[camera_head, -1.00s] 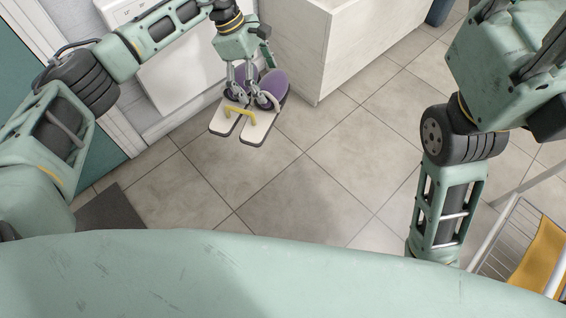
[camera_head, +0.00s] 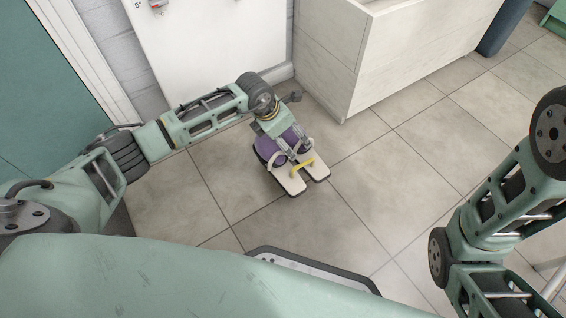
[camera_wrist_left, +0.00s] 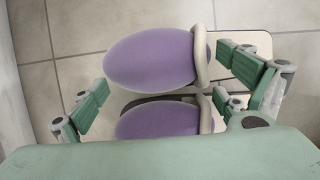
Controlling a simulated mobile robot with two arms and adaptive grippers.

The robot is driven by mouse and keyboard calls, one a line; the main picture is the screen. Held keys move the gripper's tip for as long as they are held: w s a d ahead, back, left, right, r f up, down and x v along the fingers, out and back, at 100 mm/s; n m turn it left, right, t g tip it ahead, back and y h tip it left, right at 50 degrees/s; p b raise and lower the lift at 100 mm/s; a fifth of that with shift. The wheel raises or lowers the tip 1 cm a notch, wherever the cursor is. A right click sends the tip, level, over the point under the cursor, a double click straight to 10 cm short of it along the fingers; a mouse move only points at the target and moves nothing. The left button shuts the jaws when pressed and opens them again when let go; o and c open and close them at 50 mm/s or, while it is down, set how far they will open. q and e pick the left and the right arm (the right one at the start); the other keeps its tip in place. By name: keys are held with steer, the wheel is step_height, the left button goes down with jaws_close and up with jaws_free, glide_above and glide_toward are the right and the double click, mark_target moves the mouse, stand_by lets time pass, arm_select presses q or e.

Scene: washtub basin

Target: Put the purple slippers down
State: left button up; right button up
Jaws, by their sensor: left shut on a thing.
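The pair of purple slippers (camera_head: 292,181) has purple toes and cream soles with dark edges. In the left wrist view the purple toes (camera_wrist_left: 155,60) and cream bands fill the space between the fingers. The exact finger contact is partly hidden, and I cannot tell whether the soles touch the floor. My right gripper is out of view; only its arm shows at right.
The tiled floor (camera_head: 390,180) is clear around the slippers. A pale cabinet (camera_head: 395,60) stands behind and to the right, and a white panel (camera_head: 215,45) stands by the back wall. A teal door (camera_head: 45,90) is at left.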

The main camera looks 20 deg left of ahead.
arm_select(q)
steer(key=s+f, duration=0.1)
steer(key=s+b, duration=0.1)
steer(key=s+f, duration=0.1)
steer(key=s, duration=0.1)
steer(key=shift+a+f+b, duration=0.15)
steer(key=shift+f+b, duration=0.15)
step_height(320, 180, down, 4)
steer(key=b, duration=0.3)
steer(key=shift+b, duration=0.4)
steer(key=shift+r, duration=0.15)
steer(key=o, duration=0.9)
steer(key=shift+f, duration=0.2)
steer(key=shift+c, duration=0.2)
steer(key=shift+o, duration=0.8)
steer(key=shift+r, duration=0.1)
